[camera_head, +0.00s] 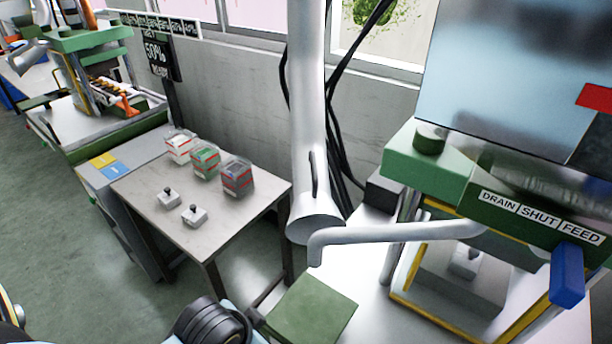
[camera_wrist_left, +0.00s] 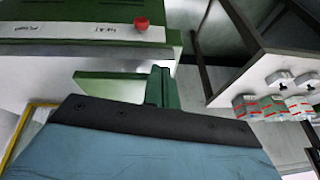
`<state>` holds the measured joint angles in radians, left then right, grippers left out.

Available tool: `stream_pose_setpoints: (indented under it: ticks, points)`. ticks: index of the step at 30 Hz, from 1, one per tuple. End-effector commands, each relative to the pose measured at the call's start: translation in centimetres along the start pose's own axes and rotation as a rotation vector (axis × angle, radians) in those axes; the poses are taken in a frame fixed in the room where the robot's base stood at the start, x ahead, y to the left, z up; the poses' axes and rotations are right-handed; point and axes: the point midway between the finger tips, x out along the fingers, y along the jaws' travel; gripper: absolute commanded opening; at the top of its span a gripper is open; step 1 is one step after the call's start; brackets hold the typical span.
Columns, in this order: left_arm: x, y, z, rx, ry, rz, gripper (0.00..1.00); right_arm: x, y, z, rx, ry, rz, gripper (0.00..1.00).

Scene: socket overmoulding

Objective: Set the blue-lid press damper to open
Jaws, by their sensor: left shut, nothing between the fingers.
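The near press is green with a large light-blue panel (camera_head: 505,75) and stands at the right in the head view. A pale duct (camera_head: 308,90) comes down beside it to a flared hood (camera_head: 315,230). A dark bar handle (camera_head: 313,175) on the duct lies nearly along the pipe; it looks like the damper lever, but no damper marking is readable. In the left wrist view my left gripper (camera_wrist_left: 161,72) is shut and empty, with a green panel behind it. The head view shows only dark and light-blue arm parts at the bottom. My right gripper is out of view.
A blue lever (camera_head: 567,275) hangs beside the DRAIN SHUT FEED label (camera_head: 540,217). A bent pipe (camera_head: 390,234) crosses beside the hood, above a green block (camera_head: 312,308). A table (camera_head: 235,215) holds boxes and small parts. A red button (camera_wrist_left: 141,23) shows in the wrist view.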

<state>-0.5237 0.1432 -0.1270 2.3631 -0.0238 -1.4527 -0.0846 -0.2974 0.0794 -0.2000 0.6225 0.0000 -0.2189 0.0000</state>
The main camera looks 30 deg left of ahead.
Motion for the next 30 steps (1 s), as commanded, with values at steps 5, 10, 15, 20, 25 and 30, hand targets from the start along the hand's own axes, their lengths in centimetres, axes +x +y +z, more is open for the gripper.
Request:
stream_pose_setpoints:
  ticks: [5, 10, 15, 20, 25, 30]
  points:
    - [-1.1, -5.5, -8.4, 0.336, 0.221, -0.212, 0.0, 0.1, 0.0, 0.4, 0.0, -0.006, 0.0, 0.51]
    - [-5.8, -11.1, -18.1, 0.738, 0.413, -0.545, 0.0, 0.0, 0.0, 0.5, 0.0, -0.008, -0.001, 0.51]
    - [-15.3, -16.1, -28.0, 1.189, 0.5, -1.065, 0.0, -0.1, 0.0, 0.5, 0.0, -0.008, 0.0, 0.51]
    - [-26.9, -18.7, -34.6, 1.545, 0.371, -1.678, 0.0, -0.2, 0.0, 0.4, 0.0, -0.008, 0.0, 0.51]
    - [-36.0, -19.0, -37.4, 1.714, 0.088, -2.171, 0.0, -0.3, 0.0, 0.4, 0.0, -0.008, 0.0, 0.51]
    - [-39.7, -18.7, -38.2, 1.751, -0.091, -2.379, 0.0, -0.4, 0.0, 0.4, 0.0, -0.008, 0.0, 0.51]
